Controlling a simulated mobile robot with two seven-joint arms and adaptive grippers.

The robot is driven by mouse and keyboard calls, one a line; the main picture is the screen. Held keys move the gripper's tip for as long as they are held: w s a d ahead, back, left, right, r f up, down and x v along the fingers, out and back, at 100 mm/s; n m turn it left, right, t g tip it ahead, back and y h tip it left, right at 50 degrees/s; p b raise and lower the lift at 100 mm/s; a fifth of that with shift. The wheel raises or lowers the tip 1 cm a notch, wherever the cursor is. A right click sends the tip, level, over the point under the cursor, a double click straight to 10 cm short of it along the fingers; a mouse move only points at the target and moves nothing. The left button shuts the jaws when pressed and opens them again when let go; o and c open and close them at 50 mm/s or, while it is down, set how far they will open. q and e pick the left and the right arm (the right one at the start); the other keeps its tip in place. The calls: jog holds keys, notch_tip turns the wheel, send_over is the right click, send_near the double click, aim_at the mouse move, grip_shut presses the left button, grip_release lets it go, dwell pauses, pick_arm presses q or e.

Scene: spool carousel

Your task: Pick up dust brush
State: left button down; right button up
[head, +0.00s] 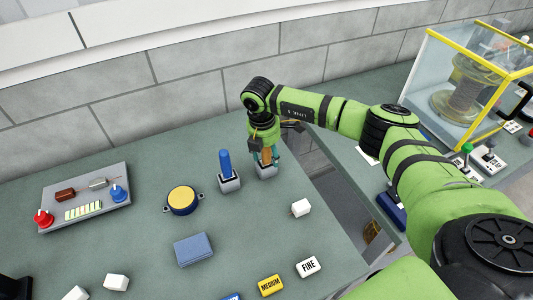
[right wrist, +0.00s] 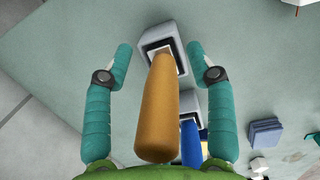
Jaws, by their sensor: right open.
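The dust brush appears to be the tool with the tan wooden handle (head: 266,156), standing upright in a grey square holder (head: 265,172); its lower end is hidden in the holder. My right gripper (head: 264,150) is over it, pointing down. In the right wrist view the tan handle (right wrist: 158,110) lies between the two open teal fingers (right wrist: 160,50), with a gap on both sides. The fingertips reach down near the holder (right wrist: 163,48). My left gripper is not in view.
A blue-handled tool (head: 225,164) stands in a similar holder close by on the left. A yellow round part (head: 183,199), a blue block (head: 193,249) and a control panel (head: 85,199) lie further left. The bench edge and a gap are to the right.

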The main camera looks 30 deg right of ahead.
grip_shut()
jog(key=shift+r, duration=0.1)
